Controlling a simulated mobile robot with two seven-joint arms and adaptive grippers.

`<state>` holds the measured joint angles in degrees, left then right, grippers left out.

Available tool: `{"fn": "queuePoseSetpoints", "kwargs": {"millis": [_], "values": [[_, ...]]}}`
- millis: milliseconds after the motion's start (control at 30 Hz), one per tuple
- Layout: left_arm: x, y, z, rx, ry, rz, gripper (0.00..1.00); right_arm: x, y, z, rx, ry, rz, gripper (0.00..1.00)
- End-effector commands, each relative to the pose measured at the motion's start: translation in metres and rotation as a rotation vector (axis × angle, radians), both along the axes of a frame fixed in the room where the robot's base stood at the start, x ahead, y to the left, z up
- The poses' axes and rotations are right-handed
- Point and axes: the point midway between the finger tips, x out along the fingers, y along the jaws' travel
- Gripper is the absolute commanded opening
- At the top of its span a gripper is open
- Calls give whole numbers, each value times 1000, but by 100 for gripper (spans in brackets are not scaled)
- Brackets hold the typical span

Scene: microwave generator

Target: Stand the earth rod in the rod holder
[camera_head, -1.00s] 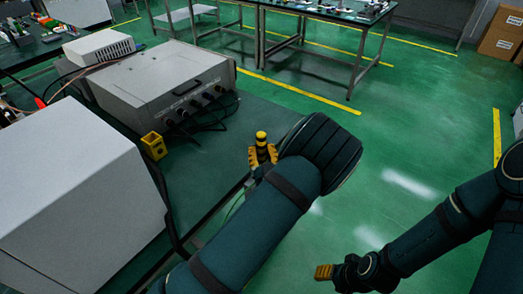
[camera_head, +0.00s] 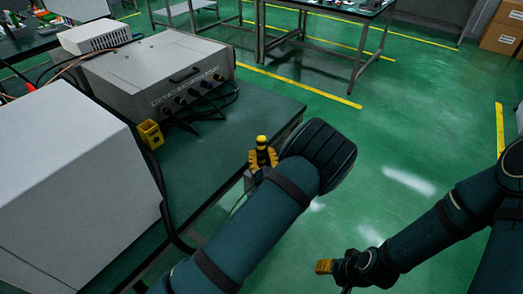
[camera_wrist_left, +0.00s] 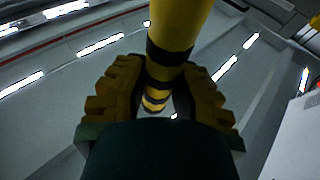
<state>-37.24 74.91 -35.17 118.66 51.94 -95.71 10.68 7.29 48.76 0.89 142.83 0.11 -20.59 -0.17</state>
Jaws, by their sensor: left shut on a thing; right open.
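The earth rod is yellow with black bands; its top (camera_head: 261,144) shows above my left gripper (camera_head: 262,160) in the head view. My left gripper is shut on the rod, which is close to upright, beside the table's right edge. In the left wrist view the rod (camera_wrist_left: 178,25) passes between the two yellow fingers (camera_wrist_left: 152,88). Its lower end is hidden by my arm in the head view. The rod holder (camera_head: 151,134) is a small yellow block with an opening on top, on the table left of the gripper. My right gripper (camera_head: 324,267) is open and empty over the floor.
On the green-topped table (camera_head: 225,140) stand a grey generator box (camera_head: 155,75) with cables and a large white box (camera_head: 70,185) nearest me. A cable runs close to the holder. The tabletop between holder and right edge is clear. Another table (camera_head: 330,8) stands behind.

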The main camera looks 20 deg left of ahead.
Motion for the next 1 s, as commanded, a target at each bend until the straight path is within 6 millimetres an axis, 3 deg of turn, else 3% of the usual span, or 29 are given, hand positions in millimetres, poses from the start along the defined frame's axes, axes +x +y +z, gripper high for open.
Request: {"fn": "queuePoseSetpoints", "kwargs": {"millis": [500, 1000], "values": [[0, 0, -31, 0, -1, 0, 0, 0, 0, 0, 0, 1, 0, 47], [0, 0, -35, 0, -1, 0, 0, 0, 0, 0, 0, 1, 0, 47]]}}
